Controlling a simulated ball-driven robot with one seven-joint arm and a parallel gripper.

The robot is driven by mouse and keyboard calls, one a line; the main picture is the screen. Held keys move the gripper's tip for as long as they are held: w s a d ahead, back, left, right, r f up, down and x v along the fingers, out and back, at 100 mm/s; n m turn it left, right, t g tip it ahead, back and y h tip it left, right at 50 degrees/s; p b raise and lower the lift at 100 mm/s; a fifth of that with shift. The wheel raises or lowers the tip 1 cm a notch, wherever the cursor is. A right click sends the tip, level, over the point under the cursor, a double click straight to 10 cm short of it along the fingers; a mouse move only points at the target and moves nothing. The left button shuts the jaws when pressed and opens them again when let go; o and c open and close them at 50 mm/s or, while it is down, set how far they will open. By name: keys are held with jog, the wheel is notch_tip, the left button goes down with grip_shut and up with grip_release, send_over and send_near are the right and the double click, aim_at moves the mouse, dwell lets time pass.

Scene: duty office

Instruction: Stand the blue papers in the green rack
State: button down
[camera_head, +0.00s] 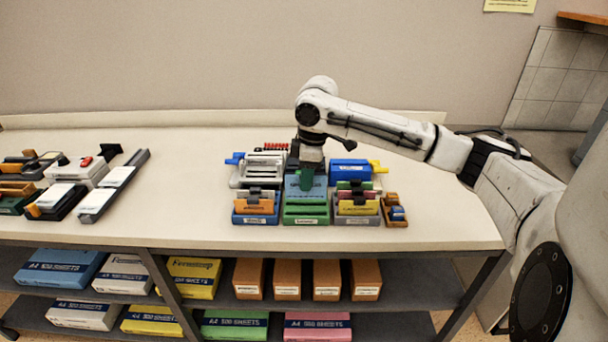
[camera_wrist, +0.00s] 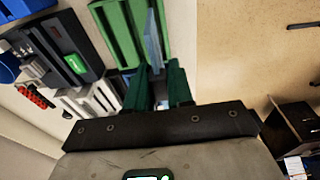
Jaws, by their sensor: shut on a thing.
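The green rack (camera_head: 305,218) stands on the table between a blue-based rack and a grey-based rack. The blue papers (camera_head: 293,186) are upright at the green rack, just behind its front wall. My gripper (camera_head: 307,178) is over them from above, shut on the papers, with a green finger in front of them. In the wrist view my gripper (camera_wrist: 159,68) shows two dark green fingers with the light blue edge of the papers (camera_wrist: 151,45) between them. The green rack (camera_wrist: 122,32) also shows there. Whether the papers touch the rack's floor is hidden.
The blue rack (camera_head: 256,218) with orange folders and the grey rack (camera_head: 357,218) with several coloured folders stand close on either side. A blue box (camera_head: 349,170) is behind at right. Staplers and other devices (camera_head: 70,190) fill the table's left end. Bare tabletop (camera_head: 185,200) lies between.

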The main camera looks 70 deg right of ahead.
aim_at(306, 198)
jog(key=shift+f+b, duration=3.05)
jog(key=shift+f, duration=0.8)
jog(key=c, duration=0.9)
grip_release()
notch_tip(306, 198, up, 9)
jog(key=p, duration=0.8)
jog(key=shift+p, duration=0.3)
